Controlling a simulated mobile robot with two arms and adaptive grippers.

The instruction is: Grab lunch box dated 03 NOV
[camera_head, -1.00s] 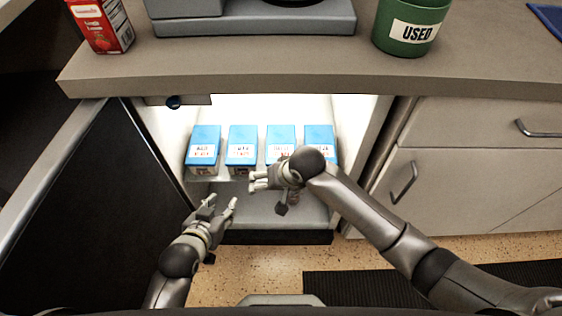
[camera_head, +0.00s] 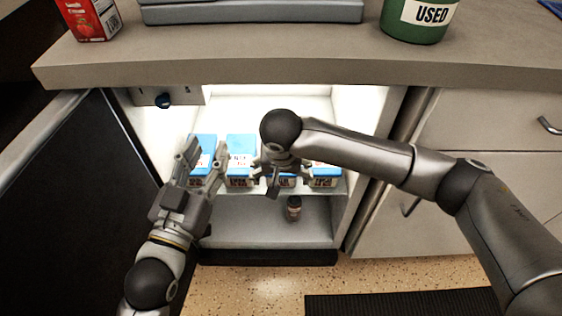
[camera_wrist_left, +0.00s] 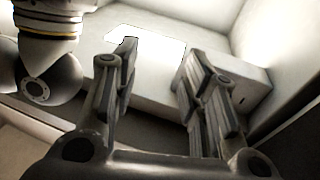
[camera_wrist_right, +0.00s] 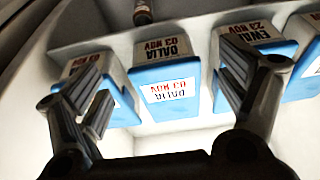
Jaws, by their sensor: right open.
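Several lunch boxes with blue lids and white labels stand in a row on the lit fridge shelf. The box labelled DALIA 03 NOV (camera_wrist_right: 160,72) is centred between the right fingers in the right wrist view. No grip shows. My left gripper (camera_head: 204,152) is open and empty, in front of the leftmost box (camera_head: 204,141). The left wrist view shows its fingers apart against pale surfaces.
A small brown bottle (camera_head: 294,208) stands on the lower shelf. The counter edge (camera_head: 300,72) overhangs the fridge opening, with the dark open door (camera_head: 75,200) at left and drawers (camera_head: 480,120) at right. A green USED bin (camera_head: 415,22) stands on the counter.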

